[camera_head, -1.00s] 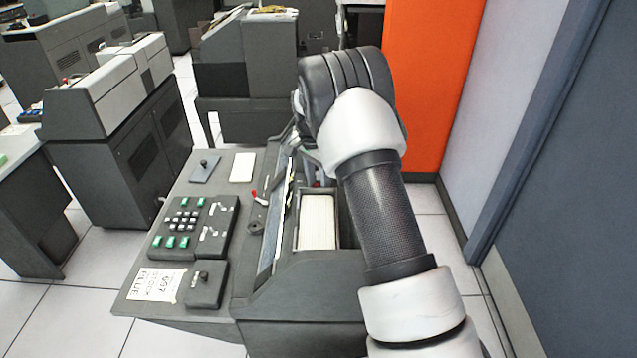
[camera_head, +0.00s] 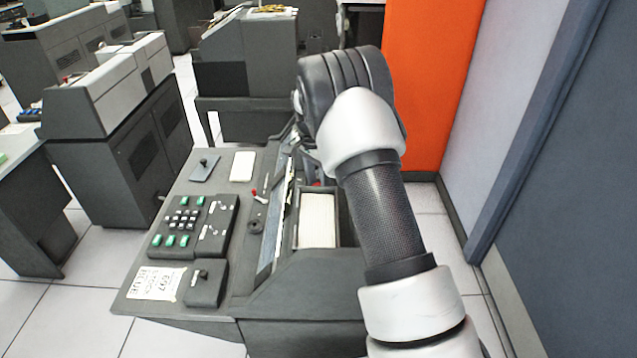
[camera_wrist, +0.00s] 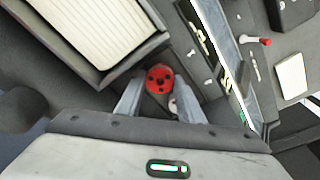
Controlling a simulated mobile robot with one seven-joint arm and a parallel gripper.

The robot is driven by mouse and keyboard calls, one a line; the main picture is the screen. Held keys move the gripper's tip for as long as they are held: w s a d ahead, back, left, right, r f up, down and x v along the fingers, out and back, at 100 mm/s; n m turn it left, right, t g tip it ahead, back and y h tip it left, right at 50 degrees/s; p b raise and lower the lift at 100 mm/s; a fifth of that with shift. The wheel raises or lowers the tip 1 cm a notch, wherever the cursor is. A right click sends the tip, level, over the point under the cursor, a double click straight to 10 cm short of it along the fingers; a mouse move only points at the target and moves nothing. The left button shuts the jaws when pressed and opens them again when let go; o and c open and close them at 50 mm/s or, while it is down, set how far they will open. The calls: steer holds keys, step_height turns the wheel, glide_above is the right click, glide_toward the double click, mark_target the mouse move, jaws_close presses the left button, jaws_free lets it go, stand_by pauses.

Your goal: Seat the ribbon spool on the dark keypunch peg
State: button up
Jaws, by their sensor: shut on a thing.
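The ribbon spool (camera_wrist: 160,77) is a small red disc with dark holes in its face. In the wrist view it sits between the two pale fingers of my gripper (camera_wrist: 158,92), which is shut on it. A bit of red (camera_head: 317,184) shows below my wrist in the head view, beside the card hopper; my arm hides most of it. The keypunch (camera_head: 310,275) is a dark grey desk machine below my arm. I cannot make out the dark peg at the spool, nor whether the spool touches anything beneath.
The card hopper (camera_head: 318,220) holds a pale card stack, close to the gripper. An orange panel (camera_head: 430,80) stands behind my arm.

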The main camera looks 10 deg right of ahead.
steer(key=shift+f, duration=0.1)
steer(key=o, duration=1)
steer(key=shift+f, duration=0.1)
steer(key=shift+o, duration=0.5)
steer(key=shift+s, duration=0.1)
